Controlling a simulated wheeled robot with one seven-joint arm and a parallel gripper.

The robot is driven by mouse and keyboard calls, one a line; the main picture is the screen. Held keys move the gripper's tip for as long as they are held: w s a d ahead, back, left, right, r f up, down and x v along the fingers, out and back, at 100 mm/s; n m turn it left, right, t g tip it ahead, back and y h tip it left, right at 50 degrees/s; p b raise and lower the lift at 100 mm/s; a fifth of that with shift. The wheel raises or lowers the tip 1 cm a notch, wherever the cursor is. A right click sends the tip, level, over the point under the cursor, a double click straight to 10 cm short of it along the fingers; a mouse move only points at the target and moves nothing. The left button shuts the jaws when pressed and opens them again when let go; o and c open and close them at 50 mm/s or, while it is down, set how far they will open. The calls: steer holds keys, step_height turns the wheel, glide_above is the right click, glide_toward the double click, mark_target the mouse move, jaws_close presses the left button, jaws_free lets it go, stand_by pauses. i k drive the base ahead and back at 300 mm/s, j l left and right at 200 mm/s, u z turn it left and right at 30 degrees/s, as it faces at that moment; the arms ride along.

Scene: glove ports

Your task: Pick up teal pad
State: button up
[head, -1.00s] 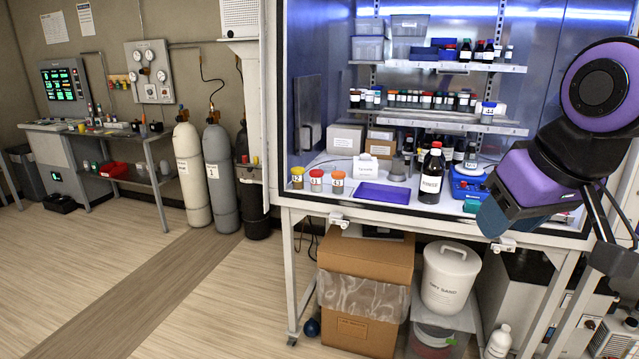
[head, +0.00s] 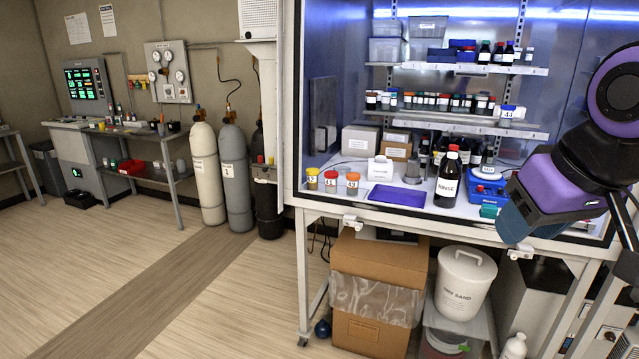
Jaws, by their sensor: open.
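A small teal item (head: 489,211), which looks like the teal pad, lies on the white work surface of the hood. It is near the front edge, just right of the large brown bottle labelled RINSE (head: 448,178) and below a blue bench device (head: 487,184). It is too small to make out its exact shape. My purple and dark arm fills the right side, and its slate-coloured end hangs close to the right of the teal item in the picture. I cannot see any gripper fingers.
A flat blue-purple tray (head: 397,195) lies left of the bottle. Labelled jars (head: 331,181) stand at the front left. Shelves of bottles (head: 440,102) are behind. Under the hood are a cardboard box (head: 371,262) and a white bucket (head: 465,282). The floor at left is clear.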

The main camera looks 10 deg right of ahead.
mark_target(489, 212)
steer(key=z, duration=0.95)
